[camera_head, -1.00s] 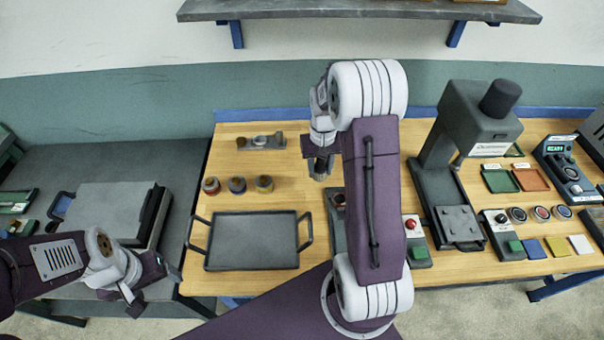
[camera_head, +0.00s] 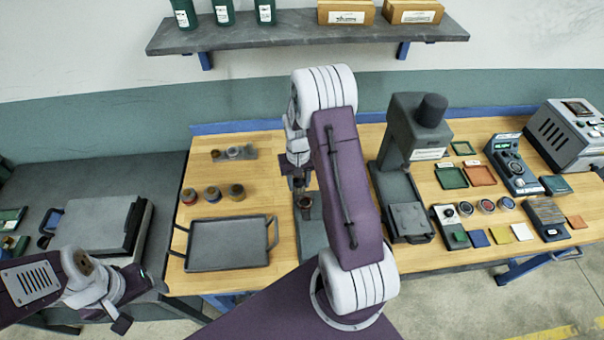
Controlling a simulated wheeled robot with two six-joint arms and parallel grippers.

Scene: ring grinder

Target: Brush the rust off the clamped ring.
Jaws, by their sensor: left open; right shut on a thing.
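My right gripper (camera_head: 299,180) is shut on a small dark tool, probably the brush (camera_head: 302,188), pointing down over the bench. Just below it is a small brownish ring-like piece (camera_head: 305,207) on a dark grey fixture (camera_head: 312,235); this may be the clamped ring. Tool and piece overlap in the picture, and I cannot tell whether they touch. My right forearm hides the fixture's right part. Rust is too small to make out. My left gripper (camera_head: 132,298) is open and empty at lower left, in front of the grey side bench, away from the fixture.
A grey press (camera_head: 408,150) stands to the right, followed by control boxes and coloured pads. Bare wood shows between the tins and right gripper.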

